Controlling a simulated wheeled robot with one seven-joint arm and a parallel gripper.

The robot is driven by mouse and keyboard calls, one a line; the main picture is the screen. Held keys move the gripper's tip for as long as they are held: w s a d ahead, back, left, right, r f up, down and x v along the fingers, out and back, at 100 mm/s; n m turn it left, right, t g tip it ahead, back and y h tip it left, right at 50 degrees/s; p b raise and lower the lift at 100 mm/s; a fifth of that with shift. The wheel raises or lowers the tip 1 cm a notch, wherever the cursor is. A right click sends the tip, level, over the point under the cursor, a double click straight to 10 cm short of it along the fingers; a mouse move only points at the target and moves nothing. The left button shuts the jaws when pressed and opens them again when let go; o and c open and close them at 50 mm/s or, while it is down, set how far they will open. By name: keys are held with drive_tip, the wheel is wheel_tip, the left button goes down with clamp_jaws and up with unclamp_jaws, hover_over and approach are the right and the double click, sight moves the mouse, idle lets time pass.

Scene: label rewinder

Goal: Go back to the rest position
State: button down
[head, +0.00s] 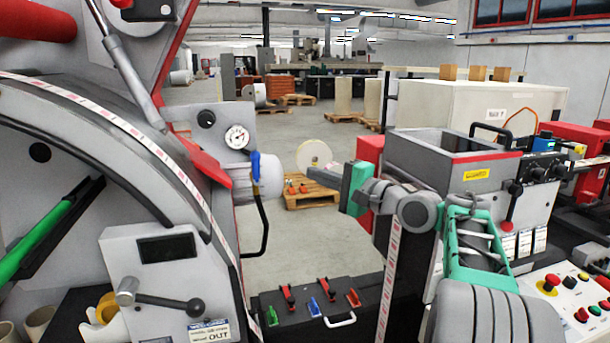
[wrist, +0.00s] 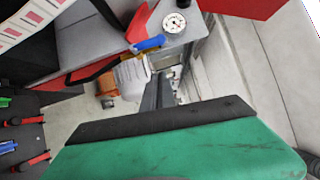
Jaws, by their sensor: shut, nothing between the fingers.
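My gripper (head: 314,174) is shut and empty. In the head view its green body and grey fingers point left, held in the air over the aisle between the two machine halves. My arm reaches up to it from the lower right, bent at the elbow. In the wrist view the narrow dark fingers (wrist: 160,85) lie together beyond the green body. They point towards the machine side with the blue valve handle (head: 256,166) and the round gauge (head: 237,137), apart from both in the head view.
The grey left machine (head: 100,90) carries a printed label strip (head: 150,147). A grey hopper unit (head: 425,155) and a button panel (head: 575,300) stand on the right, close to my arm. A black case (head: 290,328) with coloured clamps lies low in front. The aisle floor (head: 280,240) is clear.

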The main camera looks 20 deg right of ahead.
idle(0.4)
drive_tip(key=d+f+n+g+h, duration=0.2)
drive_tip(key=d+f+n+h, duration=0.1)
drive_tip(key=f, duration=0.5)
drive_tip(key=d+f+n+g+h, duration=0.2)
drive_tip(key=d+f+n, duration=0.1)
drive_tip(key=f, duration=0.4)
drive_tip(key=s+d+f+n+g+h, duration=0.1)
drive_tip(key=s+d+f+g+h, duration=0.15)
drive_tip(key=s+f, duration=0.5)
drive_tip(key=s+d+f+g+h, duration=0.1)
drive_tip(key=s+d+f+g, duration=0.2)
drive_tip(key=f, duration=0.7)
drive_tip(key=s+a+f+g, duration=0.2)
drive_tip(key=s+a, duration=0.2)
drive_tip(key=s, duration=0.3)
drive_tip(key=s+a+f+n+g+h, duration=0.1)
drive_tip(key=s+a+g, duration=0.15)
drive_tip(key=s, duration=0.35)
drive_tip(key=s+a+f+g, duration=0.1)
drive_tip(key=s+a+f, duration=0.1)
drive_tip(key=s+a, duration=0.35)
drive_tip(key=a+r+n+t, duration=0.2)
drive_tip(key=a+r+n, duration=0.2)
drive_tip(key=a, duration=0.6)
drive_tip(key=shift+w+r+n, duration=0.3)
drive_tip(key=shift+r, duration=0.55)
